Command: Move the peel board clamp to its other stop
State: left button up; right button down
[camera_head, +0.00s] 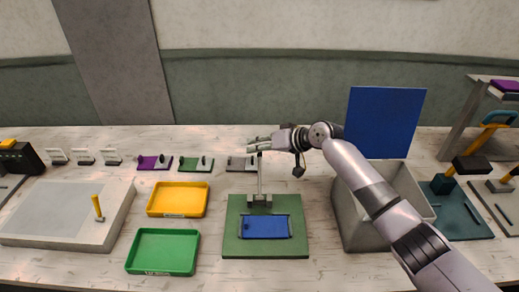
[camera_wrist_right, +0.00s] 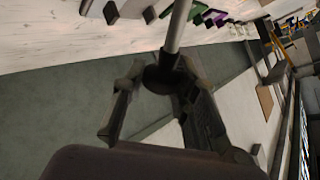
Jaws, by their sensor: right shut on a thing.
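A green board (camera_head: 232,241) lies on the table in the middle of the head view, with a blue sheet (camera_head: 263,227) on it. A grey clamp (camera_head: 259,199) sits at the board's back edge, and its lever (camera_head: 259,172) stands about upright. My right gripper (camera_head: 261,143) is at the top of the lever, shut on it. In the right wrist view the pale lever rod (camera_wrist_right: 177,28) runs into a dark knob (camera_wrist_right: 160,80) between the fingers of my right gripper (camera_wrist_right: 157,100). My left gripper is not in view.
A yellow tray (camera_head: 178,213) and a green tray (camera_head: 164,271) lie left of the board. A grey bin (camera_head: 348,222) with a raised blue panel (camera_head: 384,122) stands right, beneath my right arm. Small dies line the table behind. A pale slab (camera_head: 45,215) lies far left.

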jog(key=shift+w+f+b, duration=0.35)
jog(key=shift+w+f, duration=0.05)
jog(key=shift+f, duration=0.25)
jog(key=c, duration=1.7)
grip_release()
jog(key=shift+f, duration=0.1)
jog(key=o, duration=0.4)
jog(key=shift+w, duration=0.15)
jog(key=shift+d, duration=0.1)
jog(key=v, duration=1.2)
